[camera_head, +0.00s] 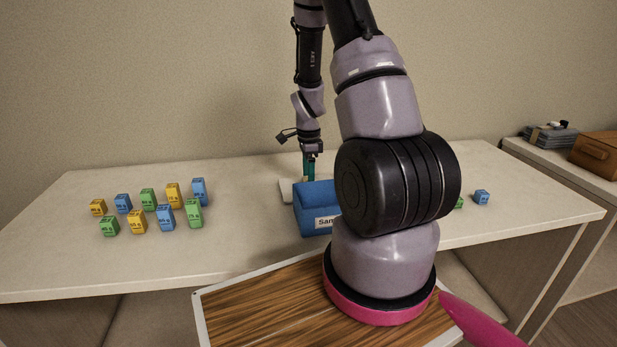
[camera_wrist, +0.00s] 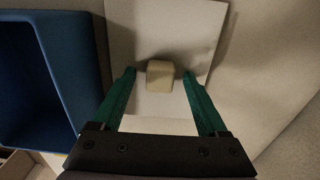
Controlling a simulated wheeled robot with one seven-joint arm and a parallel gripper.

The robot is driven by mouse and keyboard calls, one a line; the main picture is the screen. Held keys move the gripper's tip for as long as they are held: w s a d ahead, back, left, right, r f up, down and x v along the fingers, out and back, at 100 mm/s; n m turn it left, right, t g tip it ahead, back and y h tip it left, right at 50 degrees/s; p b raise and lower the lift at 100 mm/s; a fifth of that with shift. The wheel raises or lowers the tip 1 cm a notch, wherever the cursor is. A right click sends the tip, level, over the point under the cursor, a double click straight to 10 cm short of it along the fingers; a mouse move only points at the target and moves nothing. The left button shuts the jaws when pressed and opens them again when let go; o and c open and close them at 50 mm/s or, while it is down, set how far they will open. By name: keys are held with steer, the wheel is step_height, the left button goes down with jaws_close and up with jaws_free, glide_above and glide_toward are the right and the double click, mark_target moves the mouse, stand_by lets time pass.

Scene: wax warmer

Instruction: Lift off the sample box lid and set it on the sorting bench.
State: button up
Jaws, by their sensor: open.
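The sample box (camera_head: 314,205) is blue with a white label and stands on the sorting bench (camera_head: 250,240), partly hidden by my arm. In the wrist view the open blue box (camera_wrist: 48,75) is at the left, with no lid on it. The lid (camera_wrist: 180,35) is a pale flat plate with a square beige knob (camera_wrist: 160,74), lying on the bench behind the box. A bit of the lid also shows in the head view (camera_head: 286,190). My gripper (camera_wrist: 160,82) is open, its green fingers on either side of the knob with gaps. It is behind the box in the head view (camera_head: 309,176).
Several small blue, green and yellow labelled blocks (camera_head: 147,200) stand on the left of the bench. A blue block (camera_head: 482,197) and a partly hidden green one are at the right. A side shelf with a brown box (camera_head: 597,154) is at the far right.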

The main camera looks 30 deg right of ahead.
steer(key=shift+r, duration=0.1)
stand_by(0.3)
steer(key=shift+r, duration=3.85)
step_height(320, 180, up, 11)
